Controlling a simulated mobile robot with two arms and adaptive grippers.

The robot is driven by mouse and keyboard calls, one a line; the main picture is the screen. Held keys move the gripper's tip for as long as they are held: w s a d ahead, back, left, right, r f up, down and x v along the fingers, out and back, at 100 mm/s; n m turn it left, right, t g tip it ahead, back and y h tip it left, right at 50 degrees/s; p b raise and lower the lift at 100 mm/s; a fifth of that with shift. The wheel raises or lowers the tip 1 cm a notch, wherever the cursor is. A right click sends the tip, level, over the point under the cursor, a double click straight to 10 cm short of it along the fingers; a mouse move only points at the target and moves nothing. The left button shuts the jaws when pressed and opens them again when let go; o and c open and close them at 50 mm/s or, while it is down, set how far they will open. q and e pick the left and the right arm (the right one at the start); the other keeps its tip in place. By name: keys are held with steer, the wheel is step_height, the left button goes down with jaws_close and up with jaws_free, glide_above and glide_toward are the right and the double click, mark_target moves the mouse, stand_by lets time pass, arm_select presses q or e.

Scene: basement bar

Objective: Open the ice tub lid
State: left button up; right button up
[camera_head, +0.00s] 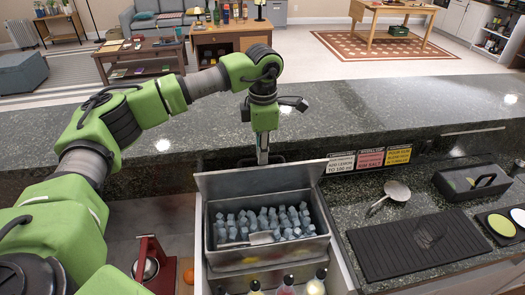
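The ice tub (207,238) is a metal bin in the counter at the lower middle, full of bluish ice cubes (262,219). A metal scoop (246,241) lies on the ice. The tub's metal lid (225,183) stands raised along the far edge, so the ice is exposed. My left gripper (263,155) points down just behind the lid's upper edge. Its fingertips are partly hidden there, and I cannot tell whether they touch the lid or are shut. My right gripper is not in view.
Several bottles (316,284) stand in front of the tub. To the right are a strainer (390,193), a black ribbed mat (420,243), a dark caddy (472,183) and small labels (370,158). A red-framed item (152,262) sits at left. The raised bar top (400,112) is clear.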

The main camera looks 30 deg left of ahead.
arm_select(q)
steer(key=shift+s+d+r, duration=0.1)
steer(key=shift+s, duration=0.05)
steer(key=shift+r, duration=0.3)
steer(key=shift+r+p, duration=0.3)
steer(key=shift+p, duration=0.15)
steer(key=shift+r, duration=0.3)
steer(key=shift+s+d+r+p, duration=0.1)
steer(key=shift+s+r+p, duration=0.1)
steer(key=shift+r+p, duration=0.85)
step_height(320, 180, up, 12)
steer(key=s+d+p, duration=0.1)
steer(key=p, duration=0.5)
steer(key=shift+s, duration=0.15)
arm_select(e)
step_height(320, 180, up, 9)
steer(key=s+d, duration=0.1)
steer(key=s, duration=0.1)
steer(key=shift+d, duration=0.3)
arm_select(q)
steer(key=shift+f, duration=0.15)
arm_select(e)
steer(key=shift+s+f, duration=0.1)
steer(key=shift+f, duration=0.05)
